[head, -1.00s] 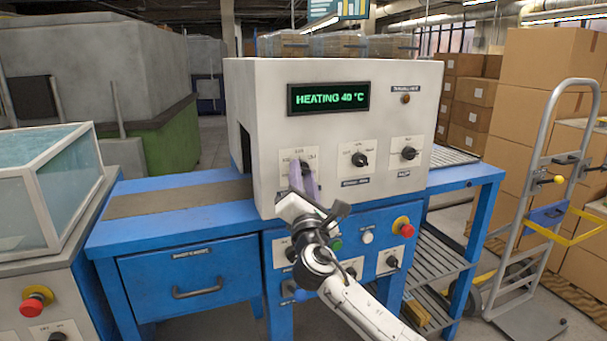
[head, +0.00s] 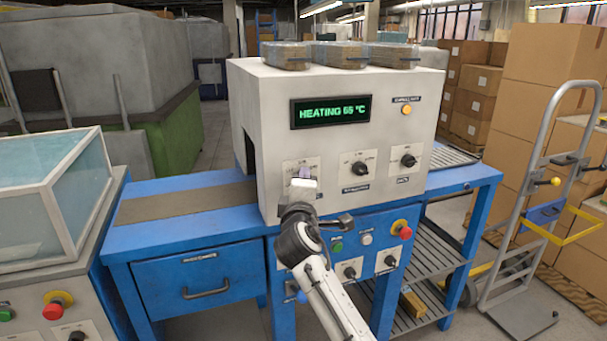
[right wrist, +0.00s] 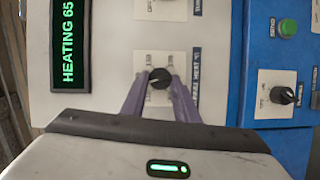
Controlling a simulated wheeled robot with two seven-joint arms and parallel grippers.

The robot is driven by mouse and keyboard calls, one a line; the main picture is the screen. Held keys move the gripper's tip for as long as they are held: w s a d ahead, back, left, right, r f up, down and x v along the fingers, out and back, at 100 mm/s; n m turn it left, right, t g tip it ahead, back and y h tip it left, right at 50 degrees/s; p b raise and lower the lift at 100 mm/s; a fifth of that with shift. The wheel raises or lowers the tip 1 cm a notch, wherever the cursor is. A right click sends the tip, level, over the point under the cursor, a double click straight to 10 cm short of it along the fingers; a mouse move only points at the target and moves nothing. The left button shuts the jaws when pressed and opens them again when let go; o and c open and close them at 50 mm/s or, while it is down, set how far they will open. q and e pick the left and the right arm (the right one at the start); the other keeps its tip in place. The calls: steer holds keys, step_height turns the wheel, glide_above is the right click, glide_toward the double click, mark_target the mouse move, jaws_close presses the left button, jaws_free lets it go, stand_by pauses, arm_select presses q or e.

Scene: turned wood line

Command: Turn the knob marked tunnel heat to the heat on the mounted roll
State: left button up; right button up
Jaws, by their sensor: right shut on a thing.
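My right gripper (head: 303,178) is shut on a black knob (right wrist: 159,78) on the white machine's (head: 250,140) front panel. In the right wrist view its purple fingers lie on both sides of the knob. The knob's label (right wrist: 196,75) reads sideways and seems to end in "heat"; its small scale marks are too small to read. In the head view the gripper hides the knob. The green display (head: 330,112) reads HEATING 65 °C. I cannot make out a mounted roll. My left gripper is not in view.
Two more black knobs (head: 360,168) (head: 408,160) sit to the right on the panel. An amber light (head: 407,110) glows above them. Below are a green button (head: 337,246) and a red stop button (head: 402,229). A hand truck (head: 545,210) stands at the right.

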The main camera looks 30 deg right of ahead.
steer(key=shift+s+d+r+m+g+y+p, duration=0.15)
steer(key=shift+m+g+y+p, duration=0.1)
steer(key=shift+m+y+p, duration=1.35)
steer(key=shift+w+d+r+m+g+y+p, duration=0.15)
steer(key=shift+m+y+p, duration=0.55)
steer(key=shift+m, duration=1.55)
steer(key=shift+s+d+r+m+g+y+p, duration=0.1)
steer(key=shift+s+d+m+g+y+p, duration=0.15)
steer(key=shift+m+y+p, duration=1.35)
steer(key=shift+w+m+h+b, duration=0.1)
steer(key=shift+m+h+b, duration=0.25)
steer(key=shift+m+h, duration=0.1)
steer(key=o, duration=1.1)
steer(key=shift+c, duration=0.2)
steer(key=shift+r, duration=0.1)
